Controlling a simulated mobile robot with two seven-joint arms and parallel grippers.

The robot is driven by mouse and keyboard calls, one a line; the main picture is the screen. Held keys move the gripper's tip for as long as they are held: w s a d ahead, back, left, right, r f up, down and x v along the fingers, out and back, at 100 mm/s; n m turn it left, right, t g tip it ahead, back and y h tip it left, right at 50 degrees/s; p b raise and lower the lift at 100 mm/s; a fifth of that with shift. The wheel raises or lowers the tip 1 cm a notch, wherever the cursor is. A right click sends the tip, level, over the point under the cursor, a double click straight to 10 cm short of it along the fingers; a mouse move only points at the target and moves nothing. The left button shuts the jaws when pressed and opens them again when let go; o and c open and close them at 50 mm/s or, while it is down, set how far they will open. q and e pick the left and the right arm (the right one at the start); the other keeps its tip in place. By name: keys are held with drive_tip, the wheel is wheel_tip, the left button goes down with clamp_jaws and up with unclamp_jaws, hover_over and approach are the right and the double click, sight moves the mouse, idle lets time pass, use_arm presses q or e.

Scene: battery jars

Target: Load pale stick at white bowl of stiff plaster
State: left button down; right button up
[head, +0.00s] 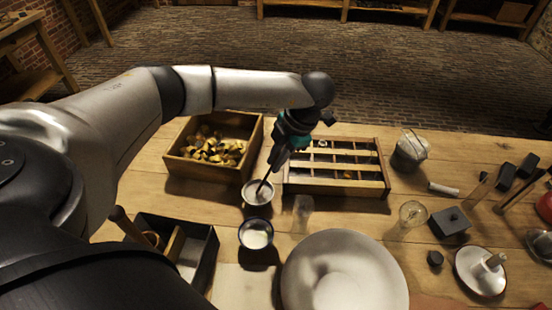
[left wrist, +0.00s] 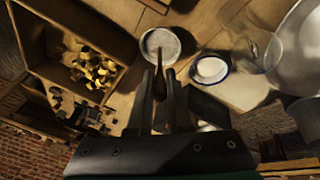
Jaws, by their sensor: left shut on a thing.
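My left gripper (head: 279,157) reaches in from the upper middle of the head view, pointing down, and is shut on a thin stick (head: 265,180). The stick looks dark here, in shadow. Its lower end is at the white bowl (head: 250,201), overlapping the grey-white plaster inside; I cannot tell how deep it goes. In the left wrist view the stick (left wrist: 160,58) runs from between the fingers (left wrist: 160,88) to the round white bowl (left wrist: 147,38). My right gripper is not in view.
A dark-rimmed bowl of white stuff (head: 256,234) stands just in front. A wooden box of dark and yellow pieces (head: 176,164) is behind left, a slotted wooden tray (head: 336,187) behind right. A clear glass (head: 302,212) and a large pale basin (head: 345,270) stand close on the right.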

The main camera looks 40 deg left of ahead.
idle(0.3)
use_arm(q)
drive_tip(key=shift+r+p, duration=2.9)
drive_tip(key=shift+r, duration=0.65)
drive_tip(key=shift+f, duration=0.1)
